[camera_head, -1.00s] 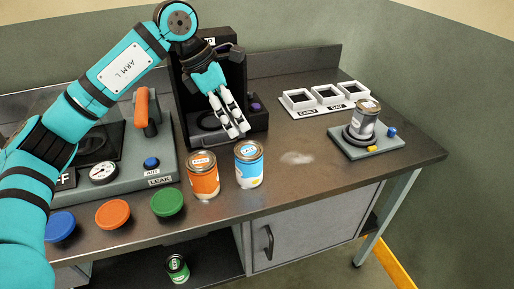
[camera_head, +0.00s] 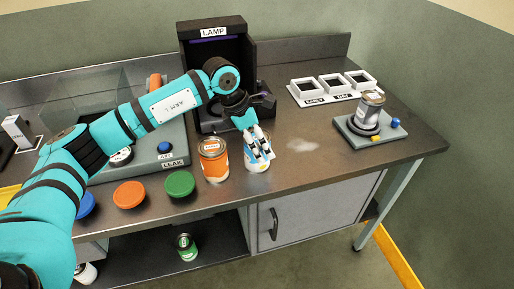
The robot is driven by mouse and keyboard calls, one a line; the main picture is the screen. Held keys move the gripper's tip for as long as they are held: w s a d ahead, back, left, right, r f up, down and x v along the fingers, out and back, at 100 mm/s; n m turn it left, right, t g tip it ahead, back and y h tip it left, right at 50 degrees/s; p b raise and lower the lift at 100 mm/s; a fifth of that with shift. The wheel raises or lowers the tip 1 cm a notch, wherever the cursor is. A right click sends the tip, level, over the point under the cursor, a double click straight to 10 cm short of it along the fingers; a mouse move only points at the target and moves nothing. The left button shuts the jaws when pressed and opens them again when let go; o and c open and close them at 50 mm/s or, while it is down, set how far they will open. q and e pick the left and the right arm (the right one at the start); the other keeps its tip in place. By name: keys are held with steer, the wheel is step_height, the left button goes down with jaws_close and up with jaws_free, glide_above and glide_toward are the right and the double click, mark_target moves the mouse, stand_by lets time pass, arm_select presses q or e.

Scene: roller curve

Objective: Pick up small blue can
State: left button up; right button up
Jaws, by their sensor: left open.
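The small blue can (camera_head: 257,165), blue and white, stands upright near the front edge of the bench. My left gripper (camera_head: 262,157) reaches down over it, fingers open and in front of its upper part. The fingers hide much of the can, and I cannot tell whether they touch it. An orange can (camera_head: 213,160) stands upright just left of the blue can. My right gripper is not in view.
A black lamp box (camera_head: 215,60) stands behind. Orange (camera_head: 129,195) and green (camera_head: 180,184) lids lie along the front edge. A grey can (camera_head: 367,112) sits on a small device at right. A green can (camera_head: 186,247) is on the lower shelf. Bench right of the gripper is clear.

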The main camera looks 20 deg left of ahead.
arm_select(q)
steer(key=x, duration=0.3)
steer(key=shift+p, duration=0.3)
steer(key=shift+c, duration=0.3)
steer(key=shift+a, duration=0.1)
steer(key=c, duration=0.7)
steer(key=shift+f, duration=0.1)
steer(key=c, duration=0.5)
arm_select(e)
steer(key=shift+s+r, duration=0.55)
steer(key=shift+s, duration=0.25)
